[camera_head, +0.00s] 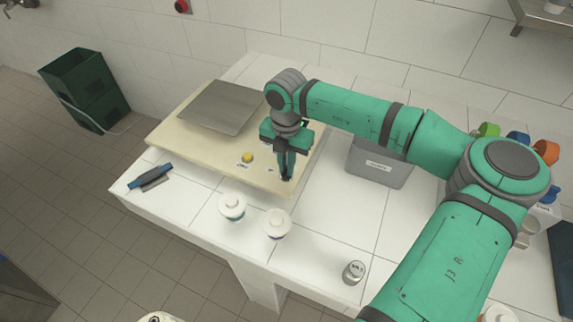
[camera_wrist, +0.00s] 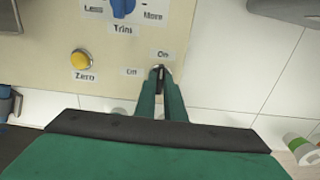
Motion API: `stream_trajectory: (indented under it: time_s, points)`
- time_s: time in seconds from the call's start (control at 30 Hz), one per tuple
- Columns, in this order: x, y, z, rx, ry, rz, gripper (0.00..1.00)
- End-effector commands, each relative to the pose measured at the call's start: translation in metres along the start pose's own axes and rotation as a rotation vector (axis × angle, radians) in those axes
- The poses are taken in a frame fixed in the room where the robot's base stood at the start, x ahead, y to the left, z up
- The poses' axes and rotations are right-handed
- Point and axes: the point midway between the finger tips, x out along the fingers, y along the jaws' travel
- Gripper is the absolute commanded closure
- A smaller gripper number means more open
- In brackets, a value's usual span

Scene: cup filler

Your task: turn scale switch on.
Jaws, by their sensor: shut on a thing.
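The scale is a cream board (camera_head: 174,131) with a grey metal plate (camera_head: 222,107), on the white table. In the wrist view its panel (camera_wrist: 40,50) shows an "On" label (camera_wrist: 162,54) and an "Off" label (camera_wrist: 131,71). The small dark switch (camera_wrist: 161,73) is just below "On" and right of "Off", mostly hidden by my fingertips. My gripper (camera_head: 286,177) points down at the panel's front right corner. In the wrist view its green fingers (camera_wrist: 160,80) are close together and shut on the switch. I cannot tell the switch's exact position.
A yellow Zero button (camera_wrist: 81,60) and blue Trim knob (camera_wrist: 122,7) are on the panel. Two white-lidded cups (camera_head: 232,207) and (camera_head: 276,223) stand in front. A grey bin (camera_head: 378,168) is behind right, a small jar (camera_head: 354,272) front right, a blue-handled tool (camera_head: 150,176) left.

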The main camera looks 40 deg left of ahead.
Motion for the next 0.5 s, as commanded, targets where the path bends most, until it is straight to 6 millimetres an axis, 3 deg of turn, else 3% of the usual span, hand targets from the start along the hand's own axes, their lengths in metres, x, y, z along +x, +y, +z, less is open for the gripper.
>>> stream_trajectory:
  time_s: [0.37,0.4,0.43,0.5]
  points:
    - [0.0009,-0.0002,-0.0028,0.002,0.007,-0.002,1.0]
    - [0.0009,-0.0001,-0.0029,0.002,0.007,-0.002,0.81]
    - [0.0008,-0.0001,-0.0027,0.002,0.007,-0.002,0.74]
    - [0.0007,0.0,-0.0022,0.002,0.006,-0.001,0.72]
